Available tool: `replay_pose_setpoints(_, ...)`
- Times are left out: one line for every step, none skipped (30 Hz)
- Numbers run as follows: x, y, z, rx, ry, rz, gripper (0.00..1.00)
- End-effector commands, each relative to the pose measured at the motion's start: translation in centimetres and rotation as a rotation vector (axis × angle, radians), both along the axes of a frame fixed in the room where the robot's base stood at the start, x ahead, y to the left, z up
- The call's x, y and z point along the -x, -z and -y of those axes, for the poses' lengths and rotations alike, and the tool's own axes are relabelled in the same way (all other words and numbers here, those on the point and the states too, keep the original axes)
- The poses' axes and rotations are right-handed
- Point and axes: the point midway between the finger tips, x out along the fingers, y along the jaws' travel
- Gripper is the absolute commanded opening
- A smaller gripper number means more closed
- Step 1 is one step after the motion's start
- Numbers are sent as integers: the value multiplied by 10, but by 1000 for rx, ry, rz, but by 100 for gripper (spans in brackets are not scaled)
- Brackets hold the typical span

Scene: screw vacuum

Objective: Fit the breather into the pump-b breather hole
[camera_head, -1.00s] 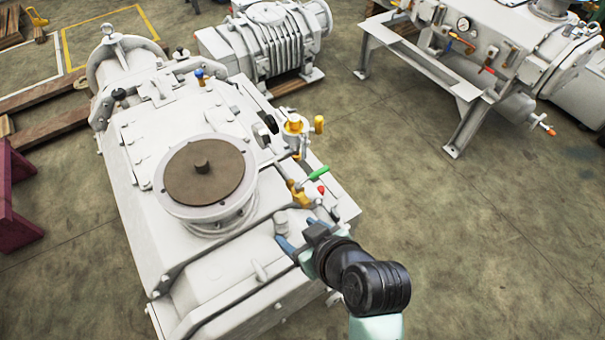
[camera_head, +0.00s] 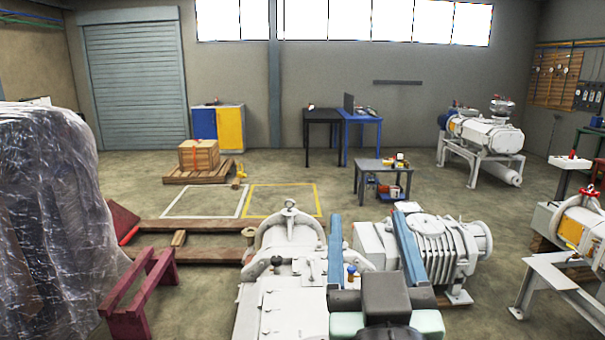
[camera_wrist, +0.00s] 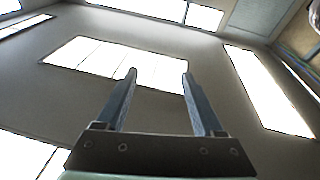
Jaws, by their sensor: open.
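My gripper (camera_head: 368,216) is raised, pointing up and away, with two blue fingers spread apart. In the wrist view the fingers (camera_wrist: 159,74) stand open with nothing between them, against the ceiling and windows. The large white pump (camera_head: 283,282) is below and to the left of my gripper in the head view, cut off by the bottom edge. Its near part is out of view or behind my wrist. I cannot make out the breather or the breather hole in the current views, and I cannot tell which machine is pump-b.
A ribbed white blower (camera_head: 450,245) stands behind my fingers. A grey table (camera_head: 385,168) with small items stands farther back. A maroon stand (camera_head: 140,293) and a plastic-wrapped load (camera_head: 50,220) are at left. Another pump on a frame (camera_head: 487,135) stands back right.

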Motion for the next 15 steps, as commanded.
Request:
replay_pose_setpoints(11,-47,-17,-4,-22,129,69)
replay_pose_setpoints(18,-70,-26,-11,-35,195,69)
replay_pose_setpoints(30,-97,-36,-20,-49,280,69)
replay_pose_setpoints(39,-115,-42,-24,-60,336,69)
replay_pose_setpoints(48,-131,-49,-31,-72,387,69)
replay_pose_setpoints(59,-149,-55,-40,-84,447,69)
replay_pose_setpoints(67,-159,-59,-44,-93,484,69)
replay_pose_setpoints(73,-168,-62,-49,-101,516,69)
replay_pose_setpoints(81,-177,-66,-54,-110,548,69)
replay_pose_setpoints(85,-182,-68,-57,-115,567,69)
replay_pose_setpoints(88,-185,-69,-58,-117,581,69)
replay_pose_setpoints(91,-188,-70,-61,-120,592,69)
replay_pose_setpoints(92,-190,-70,-61,-121,597,69)
replay_pose_setpoints(92,-190,-70,-62,-122,599,69)
replay_pose_setpoints(92,-190,-70,-62,-122,599,69)
